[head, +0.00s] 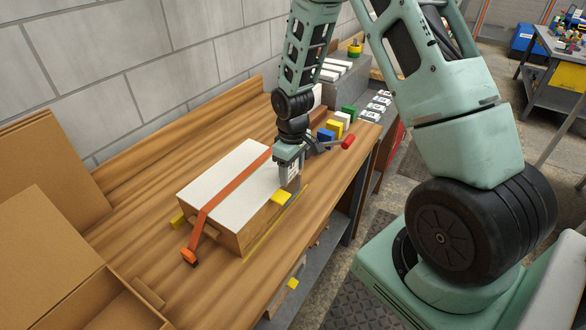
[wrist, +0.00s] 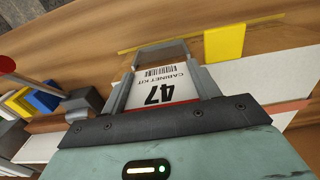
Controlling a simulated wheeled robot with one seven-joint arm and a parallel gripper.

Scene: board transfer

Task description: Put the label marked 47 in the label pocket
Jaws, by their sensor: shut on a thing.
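My gripper (head: 289,180) is shut on a white label marked 47 (wrist: 160,85). In the wrist view the label lies between the two grey fingers, with "CABINET KIT", a barcode and a red edge, its print upside down. In the head view the gripper points down at the right end of a wooden box with a white top (head: 235,170). A grey frame (wrist: 160,52) shows just beyond the label's far edge; it may be the label pocket, and I cannot tell whether the label touches it. The pocket is not clear in the head view.
An orange strap (head: 228,190) crosses the box. A yellow block (head: 281,197) sits at its near right edge, also in the wrist view (wrist: 225,42). A red-handled clamp (head: 347,142), coloured blocks (head: 336,128) and several printed labels (head: 376,107) lie behind. The wooden bench's front left (head: 115,255) has cardboard.

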